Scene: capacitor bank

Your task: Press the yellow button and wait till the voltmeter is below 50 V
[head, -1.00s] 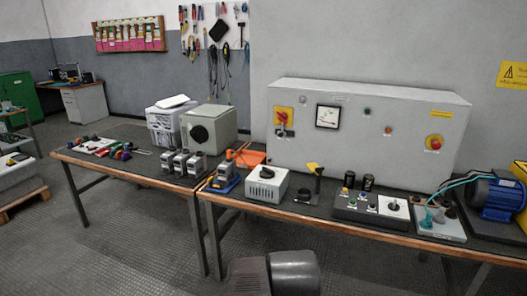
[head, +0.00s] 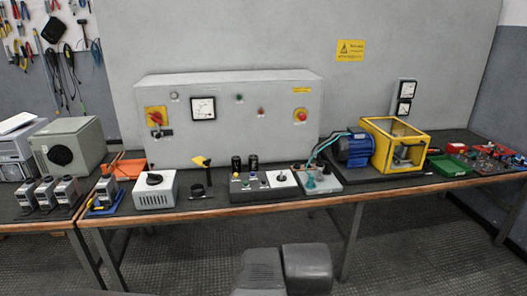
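A dark control box (head: 262,194) sits on the bench in the middle of the head view, with small coloured buttons on its top. A small yellow button (head: 236,176) appears at its left end; at this size I cannot tell if it is pressed. Two black capacitors (head: 253,162) stand right behind it. A white-faced panel meter (head: 203,108) is on the grey cabinet above; its scale and reading are too small to read. My gripper is not in view; only grey parts of my own body show at the bottom.
The grey cabinet (head: 275,130) has a red-and-yellow switch (head: 156,120) and a red stop button (head: 301,115). Two more meters (head: 404,98) are at right. A blue motor (head: 354,148) and yellow guard frame (head: 397,147) stand right of the box. Floor in front is clear.

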